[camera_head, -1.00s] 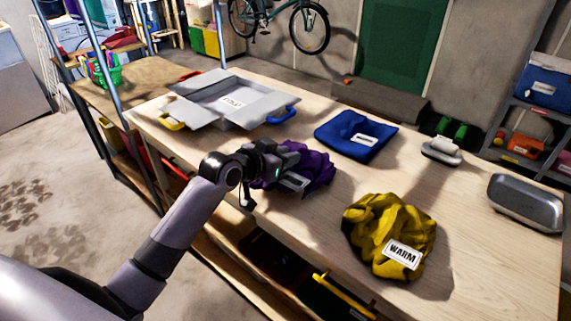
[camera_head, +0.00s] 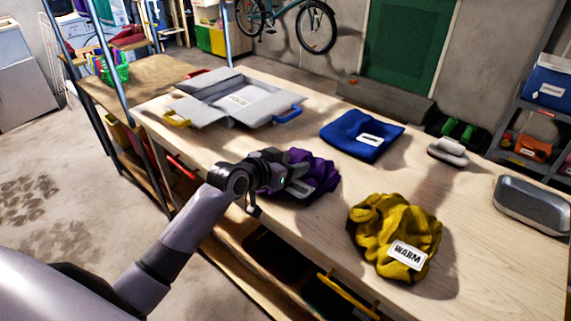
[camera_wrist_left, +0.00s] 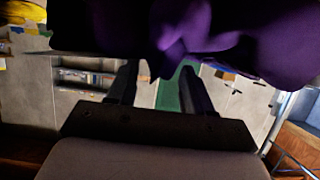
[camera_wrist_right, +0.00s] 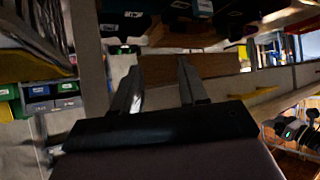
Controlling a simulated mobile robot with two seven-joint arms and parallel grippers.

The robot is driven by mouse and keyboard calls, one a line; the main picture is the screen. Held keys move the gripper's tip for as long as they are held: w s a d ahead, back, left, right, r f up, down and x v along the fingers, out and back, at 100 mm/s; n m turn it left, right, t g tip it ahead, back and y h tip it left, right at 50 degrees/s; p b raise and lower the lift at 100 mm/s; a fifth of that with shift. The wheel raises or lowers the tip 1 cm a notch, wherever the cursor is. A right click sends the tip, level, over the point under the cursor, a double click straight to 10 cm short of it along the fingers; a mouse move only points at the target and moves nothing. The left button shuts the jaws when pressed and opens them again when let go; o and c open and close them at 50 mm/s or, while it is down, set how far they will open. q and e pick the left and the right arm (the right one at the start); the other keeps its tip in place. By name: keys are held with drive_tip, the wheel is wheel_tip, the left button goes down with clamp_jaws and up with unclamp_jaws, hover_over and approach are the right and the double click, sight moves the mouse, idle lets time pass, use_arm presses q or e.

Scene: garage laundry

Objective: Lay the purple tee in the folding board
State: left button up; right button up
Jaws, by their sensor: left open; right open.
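The purple tee (camera_head: 321,175) lies crumpled on the workbench, partly hidden behind my left gripper (camera_head: 297,186). In the left wrist view the purple tee (camera_wrist_left: 250,35) fills the top, close to the open fingers of my left gripper (camera_wrist_left: 158,85); I cannot tell whether they touch it. The grey folding board (camera_head: 200,108), with a FOLD label on its middle panel, lies empty with its flaps out on the bench's far left. My right gripper is outside the head view. In the right wrist view my right gripper (camera_wrist_right: 160,85) is open and empty.
A yellow garment (camera_head: 385,225) with a WARM label lies right of the tee. A folded blue garment (camera_head: 352,142), a grey-handled brush or iron (camera_head: 447,152) and a metal tray (camera_head: 530,200) are farther right. Bare bench lies between the tee and the board.

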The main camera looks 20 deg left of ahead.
use_arm(q)
drive_tip(key=v, duration=1.2)
drive_tip(key=s+d+f, duration=0.1)
drive_tip(key=s+f, duration=0.3)
drive_tip(key=f, duration=0.3)
drive_tip(key=s+d+f+n+g+y, duration=0.1)
drive_tip(key=s+f, duration=0.3)
drive_tip(key=f, duration=0.3)
drive_tip(key=shift+s+f+g+y, duration=0.3)
drive_tip(key=shift+f, duration=0.05)
drive_tip(key=shift+o, duration=1.2)
drive_tip(key=s+d+f, duration=0.3)
drive_tip(key=s+f, duration=0.5)
drive_tip(key=s, duration=0.2)
drive_tip(key=shift+g, duration=0.4)
drive_tip(key=o, duration=0.5)
drive_tip(key=shift+s+d, duration=0.2)
drive_tip(key=shift+s, duration=0.2)
drive_tip(key=shift+f, duration=0.1)
drive_tip(key=c, duration=0.9)
